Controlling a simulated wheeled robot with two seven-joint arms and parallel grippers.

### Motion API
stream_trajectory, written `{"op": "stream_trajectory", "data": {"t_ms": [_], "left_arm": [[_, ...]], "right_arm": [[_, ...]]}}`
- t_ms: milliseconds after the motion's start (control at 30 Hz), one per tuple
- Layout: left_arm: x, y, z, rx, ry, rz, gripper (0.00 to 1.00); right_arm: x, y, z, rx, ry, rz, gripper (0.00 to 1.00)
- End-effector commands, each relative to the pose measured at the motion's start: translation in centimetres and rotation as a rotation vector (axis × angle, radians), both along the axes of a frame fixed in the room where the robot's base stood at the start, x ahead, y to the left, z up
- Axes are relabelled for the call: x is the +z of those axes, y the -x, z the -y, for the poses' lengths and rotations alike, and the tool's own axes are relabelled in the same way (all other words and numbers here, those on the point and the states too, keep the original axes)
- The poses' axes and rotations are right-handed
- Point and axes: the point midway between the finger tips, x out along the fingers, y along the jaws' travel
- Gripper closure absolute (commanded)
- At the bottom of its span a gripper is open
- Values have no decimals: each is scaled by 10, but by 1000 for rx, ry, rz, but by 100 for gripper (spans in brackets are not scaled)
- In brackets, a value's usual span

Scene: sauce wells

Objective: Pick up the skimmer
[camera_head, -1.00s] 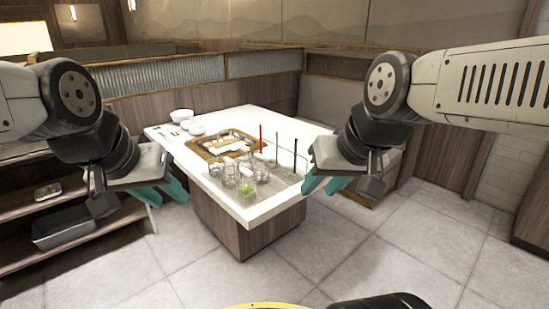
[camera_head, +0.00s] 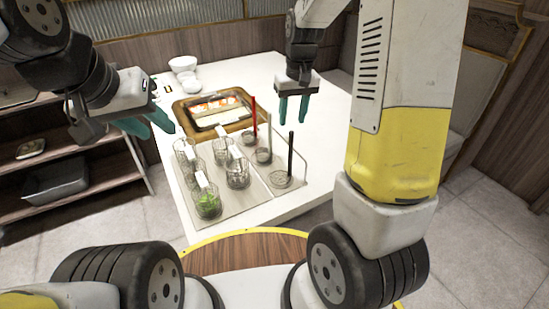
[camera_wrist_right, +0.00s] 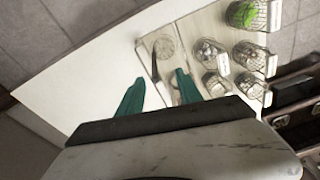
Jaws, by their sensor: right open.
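Three wire skimmers stand upright in the front right section of the tray: one with a red handle (camera_head: 253,116), one with a pale handle (camera_head: 269,132) and one with a black handle (camera_head: 290,152). Which one is meant I cannot tell. My right gripper (camera_head: 293,110) is open and empty, pointing down above and behind the black-handled skimmer. In the right wrist view the dark handle (camera_wrist_right: 154,66) shows just beyond and between the fingertips (camera_wrist_right: 160,80), apart from them. My left gripper (camera_head: 155,130) appears open and empty, left of the table.
Several wire baskets (camera_head: 207,200), one with greens, fill the tray's left section. A brown board with a food tray (camera_head: 180,112) lies behind, with white bowls (camera_head: 183,64) at the back left. The white tabletop (camera_head: 325,120) is bare on the right. Shelves (camera_head: 100,175) stand at the left.

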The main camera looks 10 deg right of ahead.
Motion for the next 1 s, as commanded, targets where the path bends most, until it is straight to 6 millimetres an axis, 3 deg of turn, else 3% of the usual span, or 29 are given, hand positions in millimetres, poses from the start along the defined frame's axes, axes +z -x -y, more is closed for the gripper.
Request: {"op": "stream_trajectory", "data": {"t_ms": [33,200,567,833,1000], "left_arm": [[0,0,0,0,0,0,64],[0,0,0,0,0,0,64],[0,0,0,0,0,0,64],[0,0,0,0,0,0,64],[0,0,0,0,0,0,64]], "right_arm": [[-19,-10,0,11,21,-31,58],[-51,-26,3,31,61,-76,58],[-89,-29,5,36,72,-89,58],[-127,-29,7,34,72,-90,58],[-137,-30,6,35,72,-87,58]]}}
